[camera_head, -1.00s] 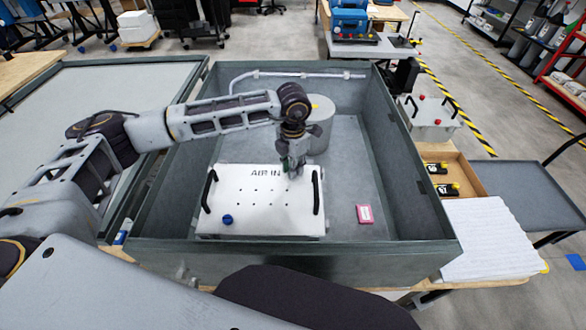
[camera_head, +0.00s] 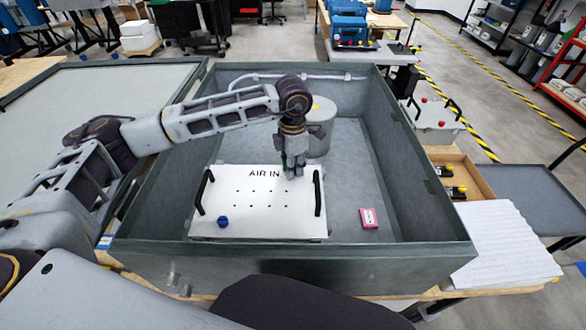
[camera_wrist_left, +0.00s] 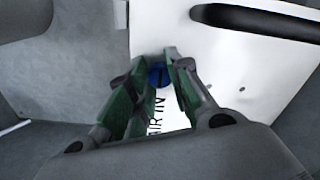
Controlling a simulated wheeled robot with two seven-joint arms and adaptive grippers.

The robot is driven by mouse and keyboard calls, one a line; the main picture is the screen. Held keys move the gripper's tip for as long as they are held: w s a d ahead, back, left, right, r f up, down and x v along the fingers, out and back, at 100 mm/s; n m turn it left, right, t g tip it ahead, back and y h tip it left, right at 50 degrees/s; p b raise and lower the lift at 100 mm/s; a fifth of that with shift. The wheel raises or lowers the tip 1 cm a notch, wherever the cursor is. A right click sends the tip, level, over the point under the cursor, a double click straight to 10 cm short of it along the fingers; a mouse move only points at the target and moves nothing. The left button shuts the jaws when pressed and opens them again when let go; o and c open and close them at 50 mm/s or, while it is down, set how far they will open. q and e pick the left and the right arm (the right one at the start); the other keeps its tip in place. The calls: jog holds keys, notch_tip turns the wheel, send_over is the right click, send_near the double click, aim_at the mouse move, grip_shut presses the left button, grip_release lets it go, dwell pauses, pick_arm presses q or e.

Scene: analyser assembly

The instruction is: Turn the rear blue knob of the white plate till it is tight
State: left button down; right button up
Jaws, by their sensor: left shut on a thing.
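The white plate (camera_head: 260,217) lies in the grey bin, with black handles at its left and right sides and "AIR IN" printed near its rear edge. My left gripper (camera_head: 293,174) points down at the plate's rear right. In the left wrist view my left gripper (camera_wrist_left: 160,78) is shut on the rear blue knob (camera_wrist_left: 158,74), with a green-lined finger on each side. The knob is hidden by the fingers in the head view. The front blue knob (camera_head: 223,221) sits at the plate's front left. My right gripper is not in view.
The grey bin (camera_head: 300,258) has raised walls around the plate. A grey cylinder (camera_head: 320,125) stands behind my left gripper, and a pink box (camera_head: 369,218) lies to the plate's right. The bin floor at right is mostly clear.

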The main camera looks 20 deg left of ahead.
pick_arm(q)
jog(key=c, duration=1.3)
grip_release()
jog(key=shift+o, duration=0.2)
notch_tip(320, 180, up, 12)
